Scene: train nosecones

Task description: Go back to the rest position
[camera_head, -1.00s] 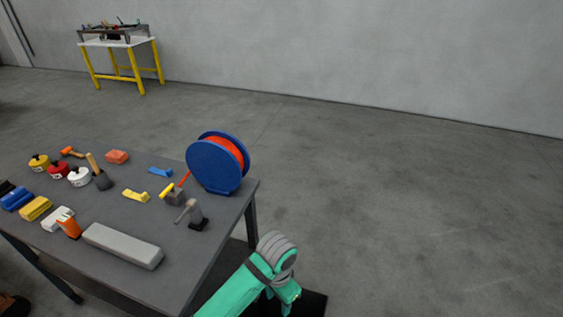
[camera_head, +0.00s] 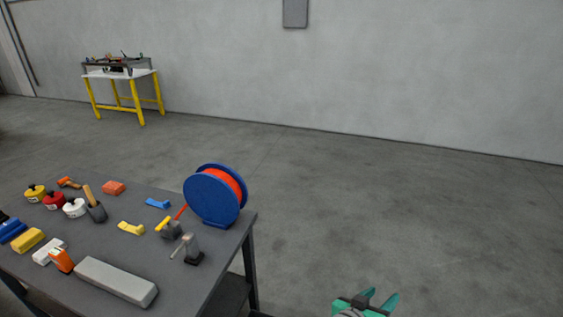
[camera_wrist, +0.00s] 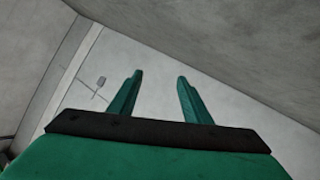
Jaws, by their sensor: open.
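My gripper (camera_head: 378,299) shows at the bottom edge of the head view, right of the table. Its two green fingers are apart and nothing is between them. In the wrist view my gripper (camera_wrist: 155,82) also has its fingers spread and empty, with only grey wall and floor beyond. Most of my arm is out of the head view.
A dark table (camera_head: 215,285) at the left holds a blue reel with orange line (camera_head: 213,197), a grey block (camera_head: 115,281), several pots and small tools. A yellow-legged workbench (camera_head: 123,90) stands far back by the wall. The floor (camera_head: 400,210) right of the table is clear.

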